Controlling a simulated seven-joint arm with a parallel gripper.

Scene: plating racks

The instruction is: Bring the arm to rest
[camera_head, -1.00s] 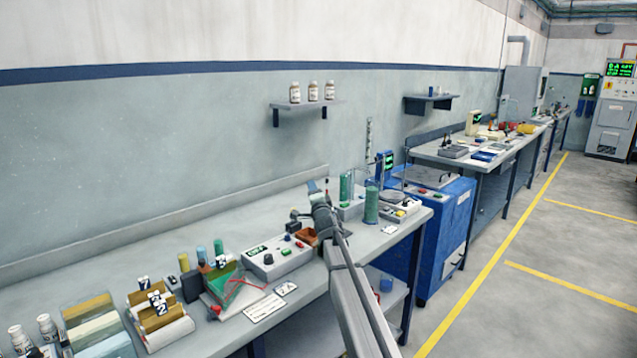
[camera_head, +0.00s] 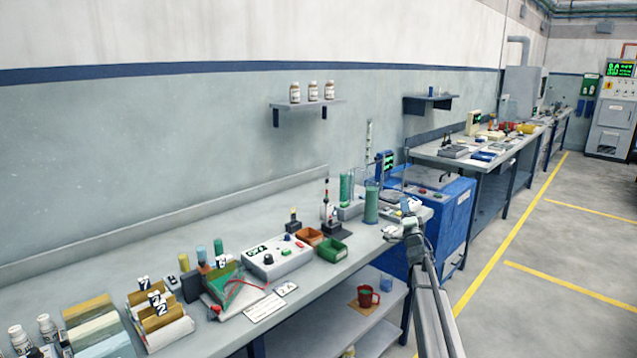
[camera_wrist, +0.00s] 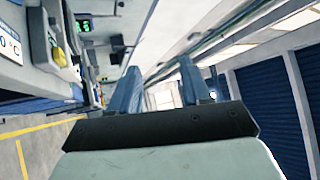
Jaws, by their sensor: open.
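My arm rises from the bottom right of the head view. My gripper (camera_head: 409,222) shows small at its upper end, over the right end of the near bench (camera_head: 215,253) in the picture. In the wrist view my gripper (camera_wrist: 161,88) has two blue fingers standing apart with nothing between them. The wrist view is steeply tilted and looks along the room. Whether the gripper touches anything cannot be told from the head view, but no contact shows.
The near bench holds a control box (camera_head: 275,257), an orange bin (camera_head: 309,237), a green bin (camera_head: 331,250) and a green cylinder (camera_head: 371,205). A red mug (camera_head: 367,296) stands on the lower shelf. A blue cabinet (camera_head: 440,225) stands beyond the bench. Open floor lies right.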

